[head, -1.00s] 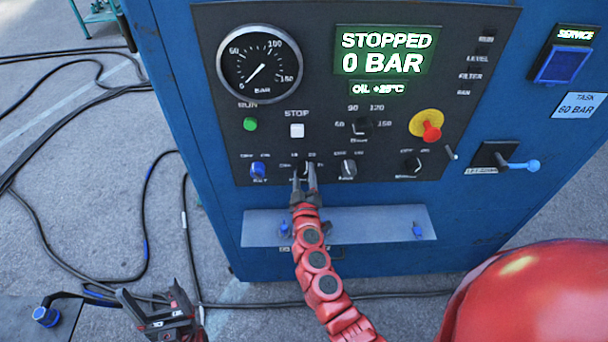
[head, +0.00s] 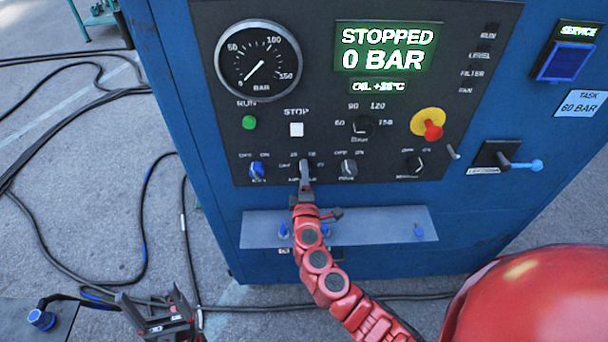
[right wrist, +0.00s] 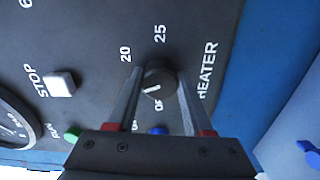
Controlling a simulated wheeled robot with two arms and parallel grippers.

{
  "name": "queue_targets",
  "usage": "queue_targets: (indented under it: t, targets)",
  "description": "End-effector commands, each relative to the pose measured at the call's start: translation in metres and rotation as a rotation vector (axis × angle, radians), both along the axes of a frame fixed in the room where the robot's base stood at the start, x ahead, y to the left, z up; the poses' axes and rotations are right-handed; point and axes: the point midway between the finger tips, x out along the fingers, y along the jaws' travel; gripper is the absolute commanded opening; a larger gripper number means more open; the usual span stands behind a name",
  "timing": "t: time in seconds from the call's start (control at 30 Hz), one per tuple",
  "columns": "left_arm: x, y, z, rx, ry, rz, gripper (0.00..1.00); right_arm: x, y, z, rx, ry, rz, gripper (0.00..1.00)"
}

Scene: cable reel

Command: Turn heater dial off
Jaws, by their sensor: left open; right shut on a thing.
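The heater dial (right wrist: 158,78) is a small dark round knob with a white mark, on the dark control panel. My right gripper (right wrist: 160,85) is shut on it, with one finger on each side. In the right wrist view the mark points left and slightly down, between the 20 label and the partly hidden labels below. In the head view my right gripper (head: 305,172) covers much of the heater dial. My left gripper (head: 150,297) is open and empty at the lower left, away from the panel.
Other dials flank the heater: a blue switch (head: 257,170) left and a dark dial (head: 347,168) right. Above are a white stop button (head: 296,129) and a green run button (head: 249,122). A grey ledge (head: 375,224) sits below. Black cables (head: 146,215) lie on the floor.

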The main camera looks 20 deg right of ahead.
Motion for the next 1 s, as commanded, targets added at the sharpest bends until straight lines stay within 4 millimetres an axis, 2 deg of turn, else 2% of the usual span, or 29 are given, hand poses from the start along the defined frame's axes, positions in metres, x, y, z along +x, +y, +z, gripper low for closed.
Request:
queue_targets:
  t: [0.33, 0.87, 0.9, 1.0]
  targets:
    - [-0.0001, 0.0, -0.0009, 0.0, 0.0, 0.0, 0.81, -0.0003, 0.001, -0.0008, -0.127, 0.037, 0.002, 0.0]
    - [0.0, 0.0, -0.001, 0.0, 0.0, 0.0, 0.81, -0.0004, 0.0008, -0.0017, -0.145, 0.045, 0.002, 0.0]
    - [0.0, 0.0001, -0.0011, 0.0, 0.0, 0.0, 0.81, -0.0004, 0.0008, -0.0017, -0.144, 0.044, 0.002, 0.56]
    - [-0.0001, 0.0001, -0.001, 0.0, 0.0, 0.0, 0.81, -0.0004, 0.0005, -0.0015, -0.145, 0.045, 0.001, 0.74]
